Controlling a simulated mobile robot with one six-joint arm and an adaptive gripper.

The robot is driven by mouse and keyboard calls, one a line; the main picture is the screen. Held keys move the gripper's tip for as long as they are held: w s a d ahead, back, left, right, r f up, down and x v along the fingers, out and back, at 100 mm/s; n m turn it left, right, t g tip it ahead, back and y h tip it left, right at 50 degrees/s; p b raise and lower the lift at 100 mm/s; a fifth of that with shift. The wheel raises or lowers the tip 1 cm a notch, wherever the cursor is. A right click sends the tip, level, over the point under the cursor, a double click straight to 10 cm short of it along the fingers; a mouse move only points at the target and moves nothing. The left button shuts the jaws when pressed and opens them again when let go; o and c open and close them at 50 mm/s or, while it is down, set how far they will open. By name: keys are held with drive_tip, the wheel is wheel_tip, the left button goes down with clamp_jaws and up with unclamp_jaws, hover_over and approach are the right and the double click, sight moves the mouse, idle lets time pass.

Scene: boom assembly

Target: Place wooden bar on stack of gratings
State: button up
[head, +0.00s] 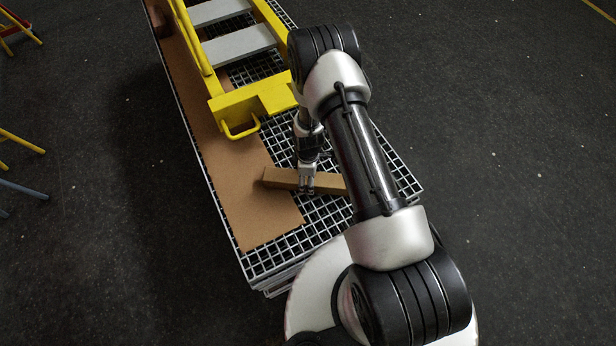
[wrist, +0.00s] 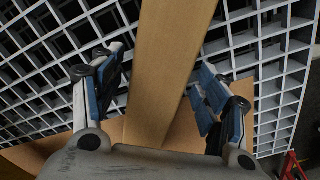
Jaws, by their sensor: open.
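The wooden bar (head: 280,178) lies on the stack of gratings (head: 262,262) near its front end, in the head view. Its left end is over the brown board, and my arm hides part of its right side. My gripper (head: 307,188) is above the bar, pointing down. In the wrist view the bar (wrist: 168,70) runs between the two open fingers of my gripper (wrist: 160,88). A gap shows between the bar and each finger. The grating (wrist: 255,50) shows on both sides of the bar.
A brown board (head: 235,185) covers the left side of the gratings. A yellow frame (head: 250,100) with grey panels stands on the far part. Yellow stands (head: 20,140) are on the floor at the left. Dark floor (head: 510,150) at the right is clear.

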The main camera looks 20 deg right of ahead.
wheel_tip(320, 180, up, 40)
drive_tip(key=s+f+m+t+p, duration=0.1)
drive_tip(key=s+m+t+p, duration=0.15)
drive_tip(key=m, duration=0.35)
drive_tip(key=s+r+m+t, duration=0.2)
drive_tip(key=s+r+m, duration=0.5)
drive_tip(key=s+r, duration=0.9)
drive_tip(key=s, duration=0.3)
drive_tip(key=shift+s+r+p, duration=0.15)
drive_tip(key=shift+s+p, duration=0.15)
drive_tip(key=shift+p, duration=0.05)
